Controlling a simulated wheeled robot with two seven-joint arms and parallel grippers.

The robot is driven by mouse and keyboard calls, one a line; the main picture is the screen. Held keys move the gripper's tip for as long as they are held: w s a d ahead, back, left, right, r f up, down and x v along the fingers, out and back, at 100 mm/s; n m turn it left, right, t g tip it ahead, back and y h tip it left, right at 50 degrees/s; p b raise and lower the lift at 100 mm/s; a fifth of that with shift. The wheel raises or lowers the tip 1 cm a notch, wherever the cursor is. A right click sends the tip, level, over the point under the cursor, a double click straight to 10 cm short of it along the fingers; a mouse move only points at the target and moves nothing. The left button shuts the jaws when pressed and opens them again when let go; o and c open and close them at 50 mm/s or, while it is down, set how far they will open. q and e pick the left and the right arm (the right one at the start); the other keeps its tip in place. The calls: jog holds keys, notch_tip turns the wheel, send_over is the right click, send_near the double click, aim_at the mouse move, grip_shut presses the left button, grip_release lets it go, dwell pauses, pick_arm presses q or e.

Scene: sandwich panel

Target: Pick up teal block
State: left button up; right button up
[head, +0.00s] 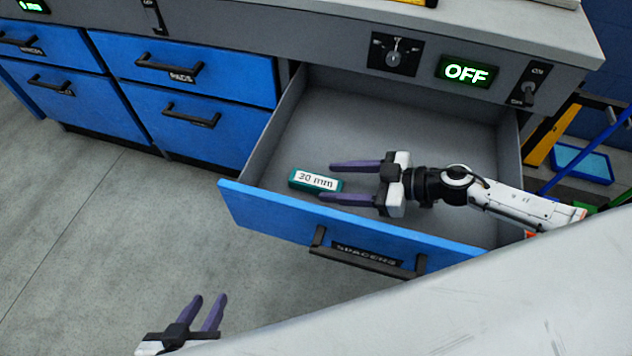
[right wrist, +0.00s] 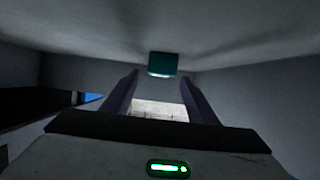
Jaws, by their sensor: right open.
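The teal block (head: 298,186) with a white label reading "30 mm" lies in the open drawer (head: 330,215) marked SPACERS, near its left front corner. My right gripper (head: 336,181) is inside the drawer, pointing left, its purple fingers open, with the block just beyond and between the fingertips. No grip on the block shows. In the right wrist view the teal block (right wrist: 162,65) is ahead of the open fingers (right wrist: 160,82). My left gripper (head: 209,299) is low at the left over the floor, fingers apart and empty, far from the block.
The drawer's walls and blue front surround my right gripper closely. Closed blue drawers (head: 190,115) stand to the left. Above are a dial (head: 394,57), a lit OFF sign (head: 466,72) and a switch (head: 529,88). The rest of the drawer floor is bare.

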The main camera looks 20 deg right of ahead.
aim_at(319, 181)
jog(key=b+x, duration=0.1)
jog(key=x, duration=0.4)
jog(key=shift+a+f, duration=0.1)
jog(key=shift+c, duration=0.3)
jog(key=c, duration=1.1)
jog(key=shift+c, duration=0.2)
